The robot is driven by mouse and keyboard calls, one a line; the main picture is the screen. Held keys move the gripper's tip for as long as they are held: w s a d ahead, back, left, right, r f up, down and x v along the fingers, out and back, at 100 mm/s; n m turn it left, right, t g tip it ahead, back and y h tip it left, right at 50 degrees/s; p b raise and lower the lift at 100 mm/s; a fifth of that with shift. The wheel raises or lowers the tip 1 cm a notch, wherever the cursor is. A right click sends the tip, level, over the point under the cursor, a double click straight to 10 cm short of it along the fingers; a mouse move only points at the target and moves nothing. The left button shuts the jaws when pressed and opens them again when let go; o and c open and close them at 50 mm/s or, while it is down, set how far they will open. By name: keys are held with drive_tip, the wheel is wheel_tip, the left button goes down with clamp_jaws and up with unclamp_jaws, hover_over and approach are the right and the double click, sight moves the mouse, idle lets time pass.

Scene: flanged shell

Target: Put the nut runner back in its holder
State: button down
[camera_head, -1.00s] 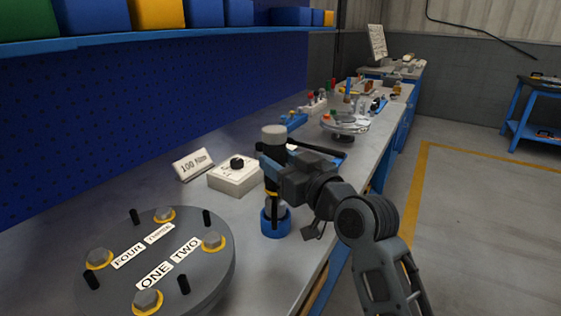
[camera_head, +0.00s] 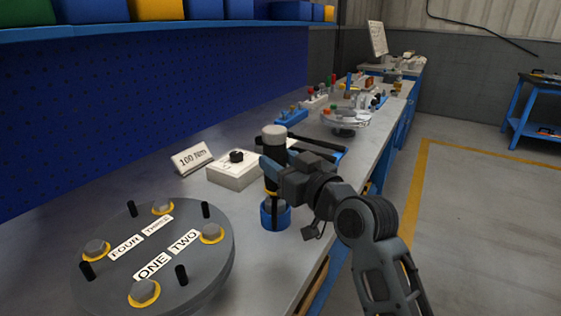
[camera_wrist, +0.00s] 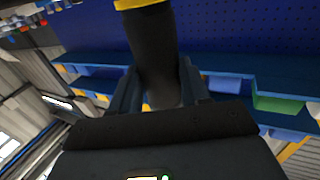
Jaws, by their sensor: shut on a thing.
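The nut runner (camera_head: 273,152) is a dark upright tool with a pale grey cap and a yellow band low on its body. My gripper (camera_head: 277,170) is shut on its body from the right. In the wrist view the dark body (camera_wrist: 152,50) stands between my two fingers (camera_wrist: 158,95). The holder (camera_head: 275,217) is a blue ring-shaped cup on the bench. The lower end of the nut runner is at the holder's mouth and appears to be in it; how deep it sits I cannot tell.
A round grey flange (camera_head: 150,250) with labelled bolts and black studs stands at the front left. A white box with a black knob (camera_head: 235,170) and a "100 Nm" sign (camera_head: 192,158) are behind the holder. Bare bench (camera_head: 250,262) lies between flange and front edge.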

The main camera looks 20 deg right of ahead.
drive_tip(key=shift+f+b, duration=1.1)
drive_tip(key=shift+f, duration=0.2)
drive_tip(key=c, duration=0.8)
unclamp_jaws()
drive_tip(key=o, duration=0.3)
drive_tip(key=shift+o, duration=0.2)
drive_tip(key=shift+f, duration=0.2)
drive_tip(key=v, duration=0.7)
drive_tip(key=shift+s+r, duration=0.15)
drive_tip(key=shift+s, duration=0.25)
drive_tip(key=shift+d, duration=0.1)
